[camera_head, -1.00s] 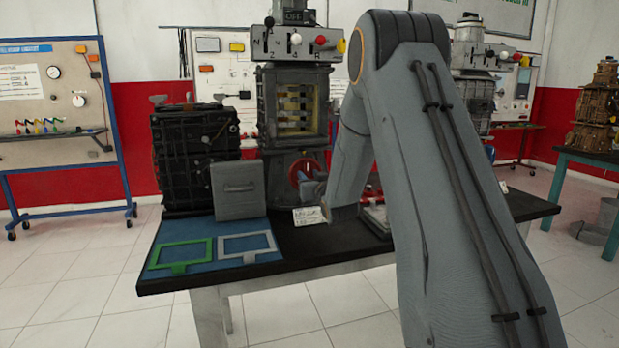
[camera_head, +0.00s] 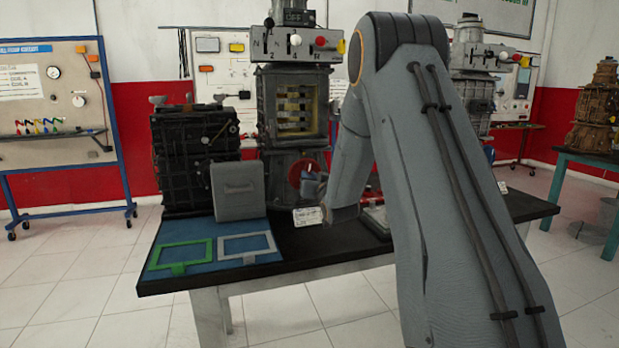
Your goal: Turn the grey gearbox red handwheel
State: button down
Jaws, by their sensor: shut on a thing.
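The grey gearbox (camera_head: 268,110) stands upright on the dark table, with an open window showing yellowish gears. Its red handwheel (camera_head: 294,172) is low on the front, and its rim shows as a red ring. My gripper (camera_head: 312,183) is at the right part of the handwheel and covers some of it. It is shut on the handwheel, though the fingertips are small and partly hidden. My grey arm crosses the right of the view and hides part of the table.
A black engine block (camera_head: 195,150) and a grey box (camera_head: 238,190) stand left of the gearbox. A green frame (camera_head: 180,256) and a grey frame (camera_head: 247,246) lie on a blue mat (camera_head: 215,265). A small white label card (camera_head: 308,216) stands in front of the gearbox.

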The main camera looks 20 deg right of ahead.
jog(key=m+p, duration=0.1)
jog(key=m, duration=0.5)
jog(key=m+p, duration=0.1)
jog(key=m, duration=0.5)
jog(key=f+m+p, duration=0.1)
jog(key=m, duration=0.5)
jog(key=shift+d+f+p, duration=0.1)
jog(key=shift+d+p, duration=0.3)
jog(key=shift+m, duration=0.4)
jog(key=c, duration=1.7)
grip_release()
jog(key=shift+s+a, duration=0.2)
jog(key=shift+s, duration=1.8)
jog(key=shift+s+a, duration=0.15)
jog(key=shift+s, duration=1.8)
